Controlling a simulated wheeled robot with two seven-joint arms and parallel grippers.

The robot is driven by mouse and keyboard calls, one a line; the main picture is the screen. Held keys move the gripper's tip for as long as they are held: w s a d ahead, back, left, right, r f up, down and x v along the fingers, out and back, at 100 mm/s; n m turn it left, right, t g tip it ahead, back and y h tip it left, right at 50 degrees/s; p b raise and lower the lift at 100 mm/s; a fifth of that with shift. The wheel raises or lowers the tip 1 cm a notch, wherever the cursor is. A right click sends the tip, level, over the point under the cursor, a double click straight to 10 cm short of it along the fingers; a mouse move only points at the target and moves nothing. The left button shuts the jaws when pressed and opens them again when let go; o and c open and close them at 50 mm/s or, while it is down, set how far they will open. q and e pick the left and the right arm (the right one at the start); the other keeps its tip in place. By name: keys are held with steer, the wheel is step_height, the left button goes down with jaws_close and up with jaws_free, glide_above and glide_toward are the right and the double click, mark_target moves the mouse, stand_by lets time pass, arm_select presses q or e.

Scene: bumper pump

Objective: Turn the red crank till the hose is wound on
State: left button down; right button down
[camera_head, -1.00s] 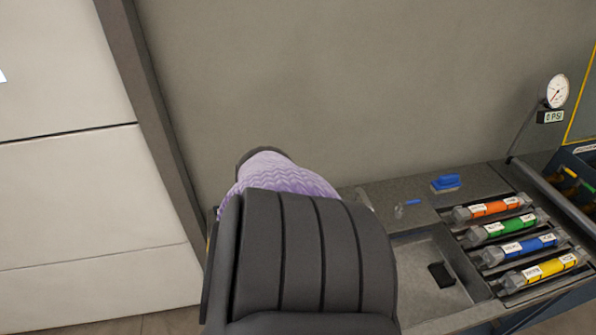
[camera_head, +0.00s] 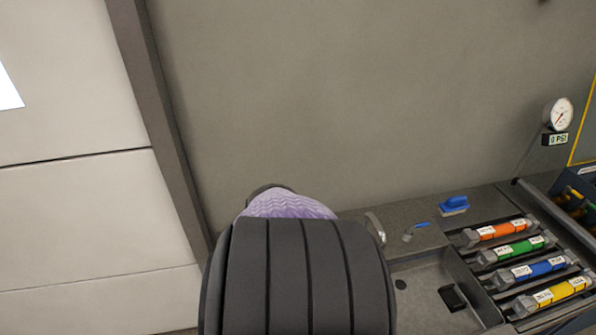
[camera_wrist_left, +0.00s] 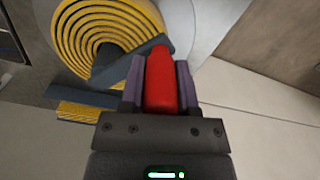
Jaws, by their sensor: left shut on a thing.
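In the left wrist view, my left gripper (camera_wrist_left: 160,82) is shut on the red crank handle (camera_wrist_left: 161,75), which sits between its two purple-grey fingers. A dark grey crank arm (camera_wrist_left: 128,62) runs from the handle to the middle of the reel. The yellow hose (camera_wrist_left: 85,28) lies in several spiral turns around the reel. A flat yellow striped piece (camera_wrist_left: 88,112) shows below it; I cannot tell whether it is hose. In the head view my own arm hides the reel, the crank and the left gripper. My right gripper is in neither view.
A pressure gauge (camera_head: 559,115) reads 0 PSI. Bare wall stands behind my arm.

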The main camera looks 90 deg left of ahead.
arm_select(q)
steer(key=shift+d, duration=0.1)
steer(key=shift+c, duration=1.8)
jaws_free()
steer(key=shift+s, duration=0.1)
steer(key=shift+r, duration=0.15)
step_height(320, 180, up, 10)
steer(key=p, duration=0.3)
steer(key=shift+f, duration=0.2)
